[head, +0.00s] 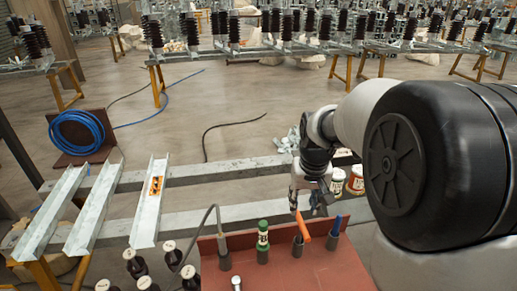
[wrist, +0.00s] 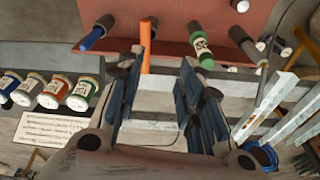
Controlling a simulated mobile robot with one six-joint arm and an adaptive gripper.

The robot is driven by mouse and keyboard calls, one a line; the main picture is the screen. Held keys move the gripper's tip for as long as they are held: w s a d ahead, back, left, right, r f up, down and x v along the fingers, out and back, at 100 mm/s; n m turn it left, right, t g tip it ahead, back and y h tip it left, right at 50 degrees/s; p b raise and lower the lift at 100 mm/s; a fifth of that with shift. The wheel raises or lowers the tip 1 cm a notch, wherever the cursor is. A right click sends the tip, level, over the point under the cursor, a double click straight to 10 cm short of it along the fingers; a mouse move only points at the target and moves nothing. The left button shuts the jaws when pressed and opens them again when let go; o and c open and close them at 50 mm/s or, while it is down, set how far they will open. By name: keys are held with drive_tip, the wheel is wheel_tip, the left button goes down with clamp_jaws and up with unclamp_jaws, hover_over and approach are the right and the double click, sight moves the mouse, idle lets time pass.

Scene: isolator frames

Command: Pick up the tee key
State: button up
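No clear tee shape shows, so I cannot tell for sure which tool is the tee key. An orange bar-like tool (head: 303,226) stands slightly tilted at a grey holder (head: 298,247) on the red rack. My gripper (head: 308,203) is just above and behind it. In the wrist view the fingers are wide apart with nothing held between them, so my gripper (wrist: 166,60) is open. There the orange tool (wrist: 146,56) is close to the left finger; I cannot tell whether they touch.
A green-capped labelled tube (head: 263,235) and a blue marker (head: 336,225) flank the orange tool on the red rack (head: 330,272). A grey cable (head: 217,222) rises at its left. Labelled jars (wrist: 48,92) stand beside my gripper. Metal channels (head: 150,205) lie to the left.

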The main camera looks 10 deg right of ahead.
drive_tip(key=p, duration=0.1)
approach(299, 239)
wheel_tip(299, 239, down, 6)
drive_tip(key=w+b, duration=0.2)
drive_tip(key=b, duration=0.3)
drive_tip(key=shift+w+d+g, duration=0.15)
drive_tip(key=shift+d+g, duration=0.15)
drive_tip(key=shift+f, duration=0.1)
drive_tip(key=shift+c, duration=0.5)
clamp_jaws()
